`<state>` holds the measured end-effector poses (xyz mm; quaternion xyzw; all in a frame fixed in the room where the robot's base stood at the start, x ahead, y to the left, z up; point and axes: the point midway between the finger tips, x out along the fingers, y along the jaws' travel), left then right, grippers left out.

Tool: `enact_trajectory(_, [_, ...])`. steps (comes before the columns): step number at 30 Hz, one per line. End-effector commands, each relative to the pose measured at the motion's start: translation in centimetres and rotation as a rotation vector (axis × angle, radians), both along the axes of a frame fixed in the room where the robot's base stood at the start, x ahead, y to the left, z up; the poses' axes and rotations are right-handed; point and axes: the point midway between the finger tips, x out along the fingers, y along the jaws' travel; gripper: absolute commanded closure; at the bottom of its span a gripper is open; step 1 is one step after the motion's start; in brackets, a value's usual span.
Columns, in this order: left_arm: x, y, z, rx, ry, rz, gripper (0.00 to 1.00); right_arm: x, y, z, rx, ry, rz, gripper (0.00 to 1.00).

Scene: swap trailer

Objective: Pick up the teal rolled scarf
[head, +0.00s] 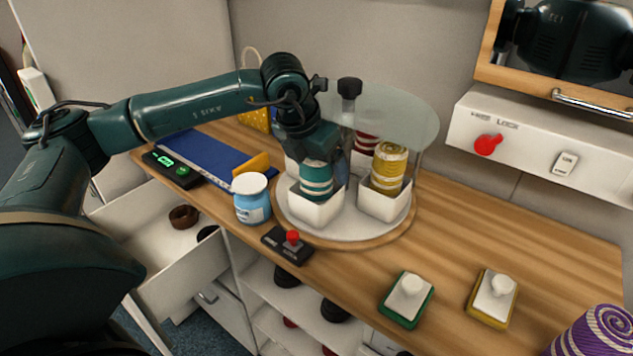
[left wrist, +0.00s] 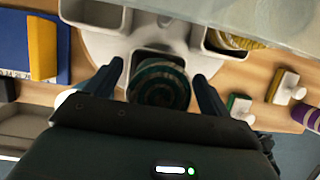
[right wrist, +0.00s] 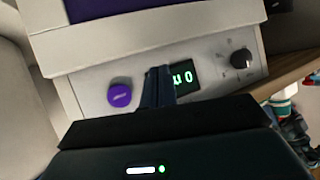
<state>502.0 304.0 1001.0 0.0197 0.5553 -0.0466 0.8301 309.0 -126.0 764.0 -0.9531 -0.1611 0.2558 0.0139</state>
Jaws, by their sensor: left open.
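The teal rolled scarf (head: 317,182), striped with a pale band, stands upright in a white square bin on the round turntable (head: 345,237). In the left wrist view its spiral top (left wrist: 158,84) lies between the two fingers. My left gripper (head: 320,163) is open above and around the scarf's top, pointing down. Its fingers (left wrist: 158,72) stand apart on either side, with a visible gap to the roll. My right gripper (right wrist: 158,85) is shut and empty in front of a white panel; it is not in the head view.
A yellow rolled scarf (head: 388,168) stands in the neighbouring bin, and a red one (head: 366,143) behind. A blue-labelled jar (head: 252,200) and a red-knobbed joystick (head: 290,242) stand close in front.

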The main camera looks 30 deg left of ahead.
Motion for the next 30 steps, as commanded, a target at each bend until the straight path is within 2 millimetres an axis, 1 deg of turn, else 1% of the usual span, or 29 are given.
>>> enact_trajectory(1, [0.0, 0.0, 0.0, 0.0, 0.0, 0.0, 0.21, 0.0, 0.0, 0.0, 0.0, 0.0, 0.0, 1.0])
enact_trajectory(2, [0.0, 0.0, 0.0, 0.0, 0.0, 0.0, 0.23, 0.0, 0.0, 0.0, 0.0, 0.0, 0.0, 1.0])
enact_trajectory(18, [0.0, 0.0, 0.1, 0.0, 0.0, 0.0, 0.67, 0.1, 0.0, 0.1, 0.001, -0.002, 0.0, 1.0])
enact_trajectory(26, [0.0, 0.0, 0.3, -0.001, -0.002, 0.001, 0.68, 0.1, 0.0, 0.1, 0.001, -0.004, 0.0, 1.0])
enact_trajectory(29, [0.1, 0.0, 1.2, -0.002, -0.004, 0.001, 0.69, 0.1, 0.0, 0.1, 0.001, -0.005, -0.001, 1.0])
enact_trajectory(30, [0.1, -0.1, 1.8, -0.003, -0.005, 0.0, 0.69, 0.1, 0.0, 0.1, 0.001, -0.005, -0.001, 1.0])
